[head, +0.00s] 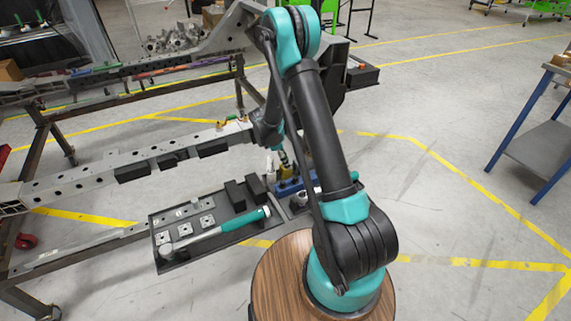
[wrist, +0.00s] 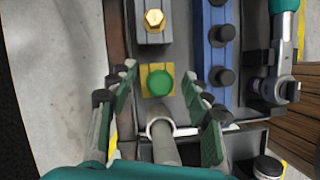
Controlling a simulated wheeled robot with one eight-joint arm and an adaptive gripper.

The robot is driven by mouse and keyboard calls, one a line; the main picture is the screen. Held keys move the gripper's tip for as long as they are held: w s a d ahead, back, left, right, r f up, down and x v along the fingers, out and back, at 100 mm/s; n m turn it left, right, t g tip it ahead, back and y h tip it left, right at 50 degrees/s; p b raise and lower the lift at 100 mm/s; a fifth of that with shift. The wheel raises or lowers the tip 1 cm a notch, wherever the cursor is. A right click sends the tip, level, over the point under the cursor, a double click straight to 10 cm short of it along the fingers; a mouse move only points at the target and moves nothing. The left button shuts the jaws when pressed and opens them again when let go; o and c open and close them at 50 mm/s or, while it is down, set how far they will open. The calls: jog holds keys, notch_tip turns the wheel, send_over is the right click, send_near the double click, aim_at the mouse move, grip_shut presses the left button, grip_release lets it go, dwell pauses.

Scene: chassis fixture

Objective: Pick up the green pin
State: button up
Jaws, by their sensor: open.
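The green pin (wrist: 160,83) shows in the wrist view as a round green top on a yellow square base (wrist: 146,86). My gripper (wrist: 162,86) is open, with one finger on the left of the pin and one on the right. Gaps show between the pin and both fingers. I cannot tell how far the fingertips are above it. In the head view my gripper (head: 284,160) hangs low over the tray's far right end, and I cannot make out the pin there.
A grey post with a pale ring (wrist: 162,128) stands close to the pin, between the fingers. A brass hex bolt (wrist: 154,20) is beyond it. A blue block (wrist: 221,88) with black knobs lies to the right. The dark tray (head: 170,262) holds a teal-handled hammer (head: 240,222).

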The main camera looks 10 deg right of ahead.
grip_shut()
jog(key=shift+r, duration=0.1)
dwell(0.3)
notch_tip(320, 180, up, 20)
dwell(0.5)
notch_tip(320, 180, up, 6)
dwell(1.3)
